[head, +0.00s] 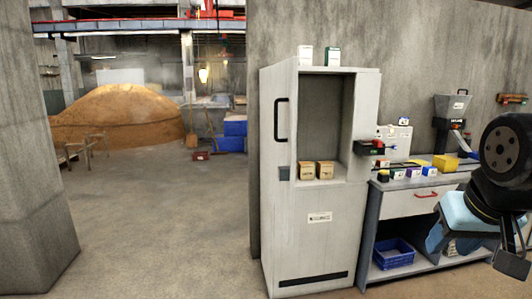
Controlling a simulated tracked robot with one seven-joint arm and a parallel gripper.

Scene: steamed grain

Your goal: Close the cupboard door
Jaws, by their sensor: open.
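The tall pale cupboard (325,245) stands against the concrete wall, right of centre in the head view. Its upper compartment (328,115) is uncovered, and two small tan boxes (316,170) stand side by side on its floor. The pale door (272,170) is open at the left side of the compartment, seen at a steep angle. It carries a black upright handle (281,118). My gripper (512,264) is at the far right edge, below my dark arm joint and well apart from the door. It is open, partly cut off by the frame, and its fingers are hard to make out.
Two small cartons (305,55) stand on the cupboard top. A workbench (420,183) with a drawer, several small boxes and a hopper (452,110) stands to the right. A blue crate (393,255) sits on its lower shelf. A concrete pillar (35,150) stands left. The floor between is clear.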

